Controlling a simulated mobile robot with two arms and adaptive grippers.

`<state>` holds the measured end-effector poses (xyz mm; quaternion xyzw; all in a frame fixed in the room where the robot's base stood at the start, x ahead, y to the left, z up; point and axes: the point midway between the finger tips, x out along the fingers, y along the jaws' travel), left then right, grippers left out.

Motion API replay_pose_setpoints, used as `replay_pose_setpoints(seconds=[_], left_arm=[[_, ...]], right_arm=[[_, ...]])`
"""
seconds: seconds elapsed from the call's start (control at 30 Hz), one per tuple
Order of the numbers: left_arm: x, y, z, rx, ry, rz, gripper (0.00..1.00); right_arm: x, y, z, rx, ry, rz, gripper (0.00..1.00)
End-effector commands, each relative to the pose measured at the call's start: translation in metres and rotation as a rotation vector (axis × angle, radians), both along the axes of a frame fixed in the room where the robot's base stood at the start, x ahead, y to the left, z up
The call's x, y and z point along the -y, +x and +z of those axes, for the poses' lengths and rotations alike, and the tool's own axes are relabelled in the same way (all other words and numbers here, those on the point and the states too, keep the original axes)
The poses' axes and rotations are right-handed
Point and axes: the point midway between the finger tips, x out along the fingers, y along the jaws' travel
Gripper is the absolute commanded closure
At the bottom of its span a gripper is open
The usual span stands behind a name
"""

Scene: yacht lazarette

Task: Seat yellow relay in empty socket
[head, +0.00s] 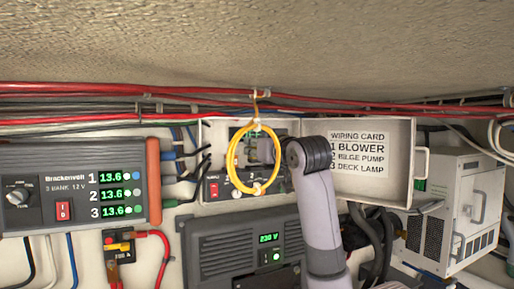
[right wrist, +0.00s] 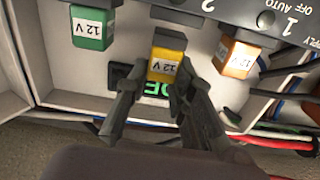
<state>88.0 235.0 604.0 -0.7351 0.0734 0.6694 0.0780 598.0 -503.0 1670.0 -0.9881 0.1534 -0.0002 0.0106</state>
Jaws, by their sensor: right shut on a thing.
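The yellow relay (right wrist: 167,52), labelled 12 V, is between the fingertips of my right gripper (right wrist: 160,85), which is shut on it. It lies between a green relay (right wrist: 92,28) and an orange relay (right wrist: 236,58), in line with the dark socket strip (right wrist: 190,14). I cannot tell whether its pins are in the socket; the socket opening is hidden. In the head view my right arm reaches into the open wiring box (head: 372,190), and the gripper is mostly hidden behind a hanging yellow cable coil (head: 233,165). My left gripper is not in view.
The yellow coil hangs in front of the box opening, close to my right arm. The box's open door carries a wiring card (head: 358,150). A battery charger (head: 75,185) is at left, a 230 V unit (head: 240,250) below, and red cables (head: 190,92) run above.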

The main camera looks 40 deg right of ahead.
Motion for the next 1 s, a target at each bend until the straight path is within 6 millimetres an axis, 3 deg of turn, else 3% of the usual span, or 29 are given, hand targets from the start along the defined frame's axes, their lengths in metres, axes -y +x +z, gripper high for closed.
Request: replay_pose_setpoints(seconds=[1.0], left_arm=[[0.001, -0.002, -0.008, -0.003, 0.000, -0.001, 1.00]], right_arm=[[0.000, 0.000, -0.010, 0.000, 0.000, 0.000, 1.00]])
